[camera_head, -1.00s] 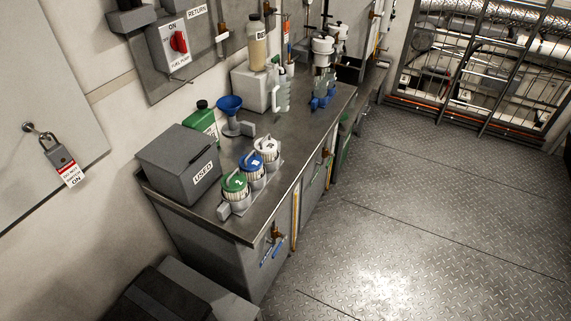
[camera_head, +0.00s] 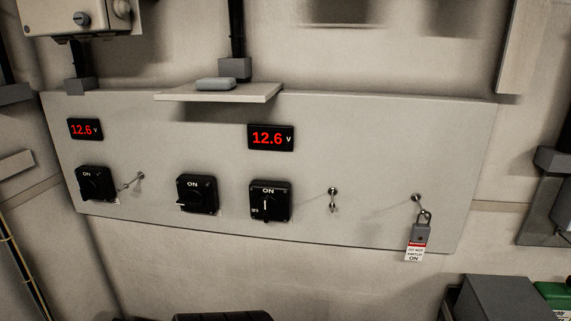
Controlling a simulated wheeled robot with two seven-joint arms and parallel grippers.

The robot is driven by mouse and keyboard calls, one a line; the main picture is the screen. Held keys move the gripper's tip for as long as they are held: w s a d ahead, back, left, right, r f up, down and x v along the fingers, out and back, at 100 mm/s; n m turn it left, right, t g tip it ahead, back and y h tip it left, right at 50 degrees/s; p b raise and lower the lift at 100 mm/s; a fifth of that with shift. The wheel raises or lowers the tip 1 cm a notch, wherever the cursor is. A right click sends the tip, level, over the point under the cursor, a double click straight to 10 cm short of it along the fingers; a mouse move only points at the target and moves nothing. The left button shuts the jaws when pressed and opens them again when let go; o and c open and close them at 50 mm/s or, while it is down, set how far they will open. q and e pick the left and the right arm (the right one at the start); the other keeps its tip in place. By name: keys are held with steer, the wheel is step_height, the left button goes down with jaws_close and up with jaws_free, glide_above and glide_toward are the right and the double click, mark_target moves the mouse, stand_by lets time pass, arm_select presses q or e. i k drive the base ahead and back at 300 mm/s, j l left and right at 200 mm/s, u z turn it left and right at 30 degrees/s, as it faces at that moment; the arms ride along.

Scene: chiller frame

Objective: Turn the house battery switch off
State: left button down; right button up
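Three black rotary switches are on a light grey wall panel (camera_head: 380,150): a left switch (camera_head: 95,184), a middle switch (camera_head: 197,194) and a right switch (camera_head: 270,201). Each has ON at its top. The right switch shows an upright white mark and small lettering at its lower left. No label readable here says which one is the house battery switch. A red 12.6 V display (camera_head: 85,129) is above the left switch, and another 12.6 V display (camera_head: 271,138) is above the right switch. Neither of my grippers is in view.
A padlock (camera_head: 421,232) with a DO NOT SWITCH ON tag (camera_head: 414,252) hangs from a hook at the panel's right. A small shelf (camera_head: 218,93) with a grey object (camera_head: 215,84) juts out above the switches. A grey box (camera_head: 497,300) is at lower right.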

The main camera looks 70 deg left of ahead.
mark_target(88, 188)
steer(key=u, duration=3.55)
steer(key=z, duration=0.4)
steer(key=i+j+z, duration=0.25)
steer(key=j, duration=0.15)
steer(key=j+z, duration=0.25)
steer(key=j, duration=0.15)
steer(key=j+z, duration=0.25)
steer(key=j, duration=0.25)
steer(key=i+j+z, duration=0.1)
steer(key=j, duration=0.95)
steer(key=i+j, duration=0.1)
steer(key=j, duration=1)
steer(key=i+j+z, duration=0.15)
steer(key=j, duration=0.9)
steer(key=k, duration=0.05)
